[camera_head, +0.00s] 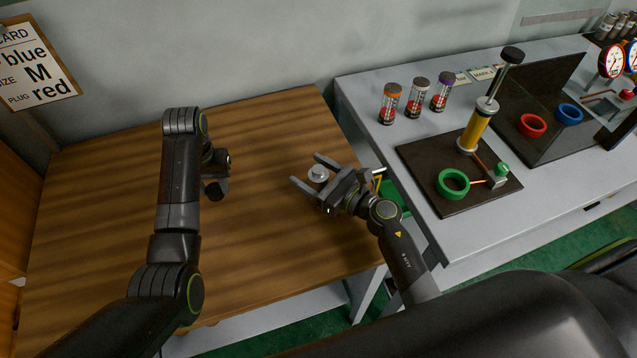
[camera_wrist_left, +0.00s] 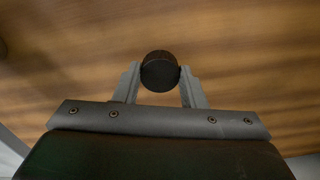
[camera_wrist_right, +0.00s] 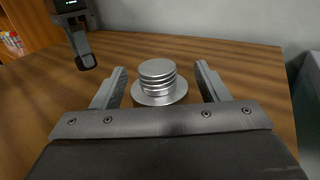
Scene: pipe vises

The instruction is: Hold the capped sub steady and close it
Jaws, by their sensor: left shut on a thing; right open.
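My left gripper (camera_head: 216,175) is over the left-middle of the wooden table, shut on a dark round piece (camera_wrist_left: 160,74). In the left wrist view the piece's round end shows between the fingertips. My right gripper (camera_head: 307,174) is open, with its fingers either side of a silver ringed piece (camera_head: 318,173). In the right wrist view this silver piece (camera_wrist_right: 157,80) has stacked rings above a wider flange. It stands upright between the fingers, with a gap visible on the right; left contact is unclear. I cannot tell which piece is the capped sub.
The wooden table (camera_head: 110,200) is otherwise clear. A grey bench (camera_head: 360,90) at right holds a dark plate (camera_head: 425,165) with a yellow pump (camera_head: 474,130) and a green ring (camera_head: 453,184). Several capped vials stand behind. A wall card (camera_head: 38,62) reads blue, M, red.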

